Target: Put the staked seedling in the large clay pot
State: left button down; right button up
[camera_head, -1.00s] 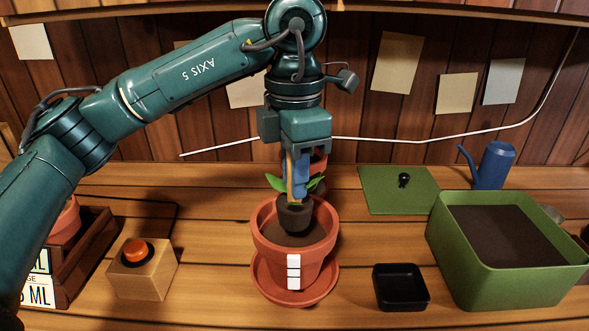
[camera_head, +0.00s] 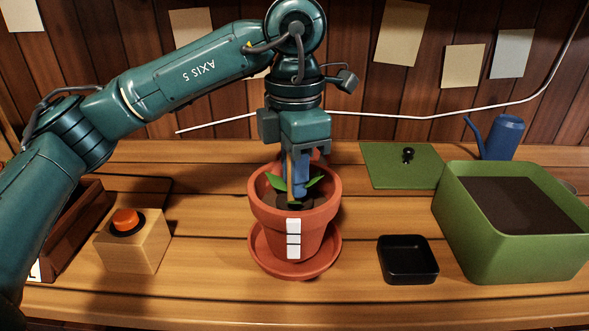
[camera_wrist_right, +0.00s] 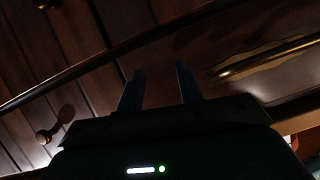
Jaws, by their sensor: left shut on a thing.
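The large clay pot (camera_head: 265,222) stands upright on a clay saucer (camera_head: 322,268), with a white marked label on its front. The staked seedling (camera_head: 313,181) is inside the pot, its green leaves at about rim height and its root ball low in the pot, mostly hidden by the front rim. My left gripper (camera_head: 299,188) reaches down from above into the pot mouth and is shut on the seedling's stake. My right gripper (camera_wrist_right: 160,88) shows in the right wrist view with two dark fingers apart and nothing between them.
A wooden block with an orange button (camera_head: 126,220) stands at left, beside a dark wooden crate (camera_head: 75,235). A black square tray (camera_head: 407,260), a green soil bin (camera_head: 500,246), a green lid (camera_head: 385,165) and a blue watering can (camera_head: 500,138) are at right. Bench around the saucer is clear.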

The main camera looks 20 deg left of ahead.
pick_arm(q)
jog(key=shift+f, duration=0.3)
jog(key=c, duration=1.2)
grip_release()
jog(key=shift+o, duration=0.6)
jog(key=shift+o, duration=1.1)
notch_tip(320, 180, up, 13)
jog(key=shift+r+p, duration=0.1)
jog(key=shift+p, duration=0.9)
